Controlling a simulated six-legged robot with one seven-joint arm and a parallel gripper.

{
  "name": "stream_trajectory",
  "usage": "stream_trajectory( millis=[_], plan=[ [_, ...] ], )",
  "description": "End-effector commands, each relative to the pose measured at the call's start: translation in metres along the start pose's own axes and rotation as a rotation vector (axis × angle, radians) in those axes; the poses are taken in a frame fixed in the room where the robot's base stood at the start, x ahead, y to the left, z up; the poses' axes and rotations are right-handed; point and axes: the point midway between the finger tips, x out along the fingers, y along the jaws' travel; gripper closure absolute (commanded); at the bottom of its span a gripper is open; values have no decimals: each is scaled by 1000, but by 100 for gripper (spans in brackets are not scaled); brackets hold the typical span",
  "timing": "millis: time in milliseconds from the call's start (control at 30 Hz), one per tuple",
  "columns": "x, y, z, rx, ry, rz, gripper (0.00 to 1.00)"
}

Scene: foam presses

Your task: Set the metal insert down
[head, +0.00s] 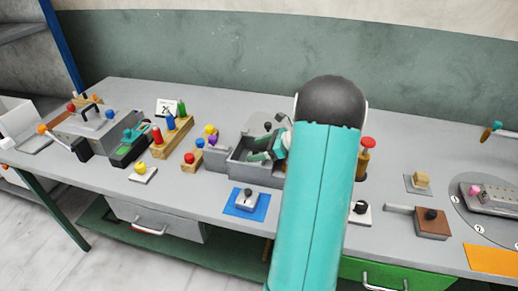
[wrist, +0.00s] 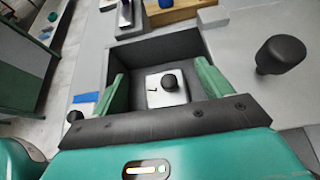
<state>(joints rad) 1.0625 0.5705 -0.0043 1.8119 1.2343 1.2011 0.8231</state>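A pale metal plate with a black knob (wrist: 169,83), which looks like the metal insert, lies inside a grey open-topped box (wrist: 125,52). My gripper (wrist: 163,82) points down into this box, with its green fingers spread on either side of the plate. Gaps show between the fingers and the knob, so it looks open and empty. In the head view, my gripper (head: 262,149) is at the grey box (head: 258,174), and the plate inside cannot be made out. A similar knobbed plate (head: 243,201) lies on a blue mat (head: 231,210) in front of the box.
A black knob (wrist: 281,52) stands right of the box in the wrist view. Wooden blocks with coloured pegs (head: 171,136) stand left of the box. A red-topped plunger (head: 367,153) and a brown block (head: 432,225) are to the right. The box walls closely surround my fingers.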

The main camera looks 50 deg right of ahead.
Motion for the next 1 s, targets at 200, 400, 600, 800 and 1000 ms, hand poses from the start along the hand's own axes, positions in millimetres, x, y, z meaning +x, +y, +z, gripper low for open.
stream_trajectory(
  millis=[200,400,600,800,1000],
  plan=[
    [3,3,-10,14,11,6,22],
    [-3,3,-1,11,11,4,22],
    [-41,1,3,10,9,0,22],
    [-86,1,5,7,6,-1,22],
    [-116,1,6,6,5,1,22]
  ],
)
